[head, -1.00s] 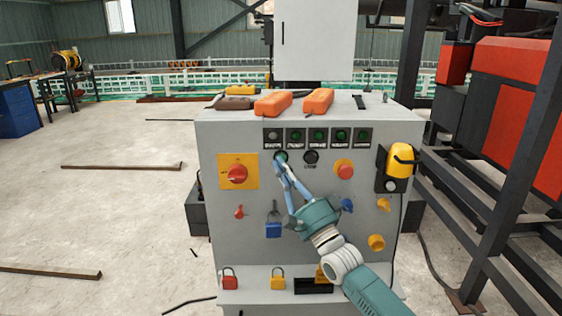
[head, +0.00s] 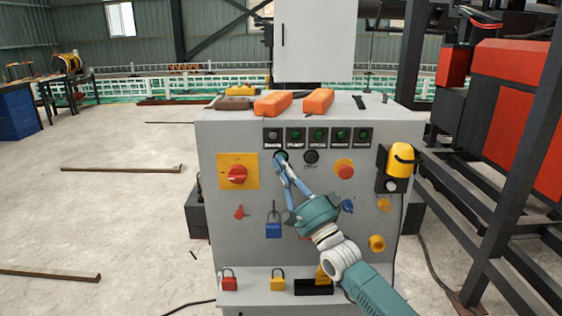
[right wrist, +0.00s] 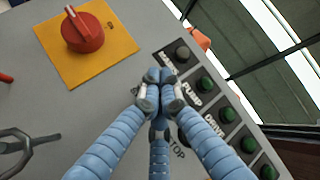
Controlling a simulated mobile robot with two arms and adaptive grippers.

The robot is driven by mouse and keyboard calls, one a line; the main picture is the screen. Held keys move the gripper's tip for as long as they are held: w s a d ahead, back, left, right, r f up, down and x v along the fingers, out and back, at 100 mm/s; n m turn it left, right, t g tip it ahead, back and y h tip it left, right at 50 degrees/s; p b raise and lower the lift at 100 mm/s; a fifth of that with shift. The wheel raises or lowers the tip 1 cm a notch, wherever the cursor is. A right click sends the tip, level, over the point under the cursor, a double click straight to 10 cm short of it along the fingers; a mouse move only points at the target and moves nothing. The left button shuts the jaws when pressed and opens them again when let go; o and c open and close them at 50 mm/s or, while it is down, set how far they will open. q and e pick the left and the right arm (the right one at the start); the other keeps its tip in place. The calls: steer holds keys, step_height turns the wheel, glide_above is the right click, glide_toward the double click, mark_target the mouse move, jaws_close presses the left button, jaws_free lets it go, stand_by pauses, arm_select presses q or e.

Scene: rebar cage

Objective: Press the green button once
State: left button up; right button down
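The green button (head: 281,155) is on the upper front of the grey control cabinet (head: 215,262), below the row of indicator lamps, left of the black STOP button (head: 311,157). My right gripper (head: 282,162) reaches up from the lower right, with its fingertips at the green button and covering most of it. In the right wrist view, the blue fingers of the right gripper (right wrist: 160,82) are closed together at the tips with nothing seen between them. They hide the green button there, so contact or pressing cannot be told. My left gripper is not in view.
A red rotary switch on a yellow plate (head: 238,172) is left of the fingers. A red button (head: 344,169) and yellow lamp (head: 399,162) are to the right. Orange boxes (head: 318,102) lie on top.

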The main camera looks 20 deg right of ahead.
steer(key=shift+s+r, duration=0.1)
stand_by(0.3)
steer(key=shift+s+a+p, duration=0.15)
steer(key=shift+s+p, duration=0.3)
steer(key=shift+s, duration=0.1)
steer(key=shift+s+a+p, duration=0.15)
steer(key=shift+s+p, duration=0.3)
steer(key=shift+s, duration=0.05)
steer(key=s+p, duration=0.1)
steer(key=s, duration=0.1)
steer(key=s+a+p, duration=0.1)
steer(key=s+p, duration=0.1)
steer(key=shift+s+a, duration=0.2)
steer(key=shift+s, duration=0.2)
